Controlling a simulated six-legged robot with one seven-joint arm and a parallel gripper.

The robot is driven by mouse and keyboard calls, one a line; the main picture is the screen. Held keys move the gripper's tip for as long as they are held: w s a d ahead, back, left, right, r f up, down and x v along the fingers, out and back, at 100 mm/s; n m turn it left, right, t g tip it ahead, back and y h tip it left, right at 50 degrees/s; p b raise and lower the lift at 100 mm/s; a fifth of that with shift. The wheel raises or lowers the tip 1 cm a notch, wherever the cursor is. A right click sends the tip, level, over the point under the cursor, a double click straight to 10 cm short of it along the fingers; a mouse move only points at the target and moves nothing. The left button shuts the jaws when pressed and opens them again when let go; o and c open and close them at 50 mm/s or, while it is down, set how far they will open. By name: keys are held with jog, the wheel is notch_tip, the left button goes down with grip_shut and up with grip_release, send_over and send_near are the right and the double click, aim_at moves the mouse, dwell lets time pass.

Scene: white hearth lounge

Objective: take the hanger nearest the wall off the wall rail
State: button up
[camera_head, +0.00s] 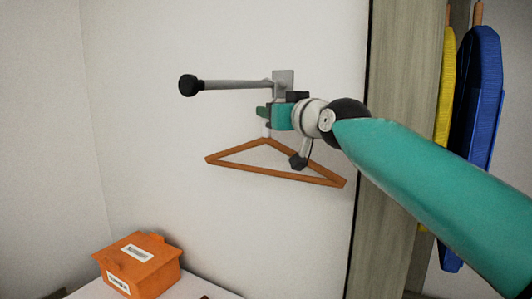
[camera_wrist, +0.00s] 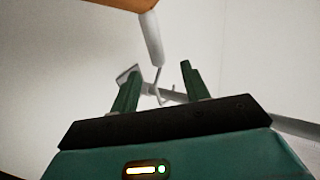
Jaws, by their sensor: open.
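The wall rail (camera_head: 235,85) is a short grey bar with a black round end, fixed to the white wall by a grey plate (camera_head: 283,78). One brown wooden hanger (camera_head: 235,151) hangs below it near the plate; no other hanger shows on the rail. My gripper (camera_head: 263,112) is just under the rail at the hanger's neck, which my gripper partly hides. In the wrist view my gripper (camera_wrist: 160,70) is open, its two green fingers on either side of the hanger's pale neck (camera_wrist: 152,40) and thin hook in the picture. The rail (camera_wrist: 285,124) runs behind the fingers. I cannot tell whether they touch the hanger.
An orange box (camera_head: 140,266) with white labels stands on a white surface at lower left. The wall left of the rail is clear.

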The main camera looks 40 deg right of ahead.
jog(key=x, duration=0.6)
jog(key=shift+w, duration=0.3)
jog(key=shift+r, duration=0.1)
grip_shut()
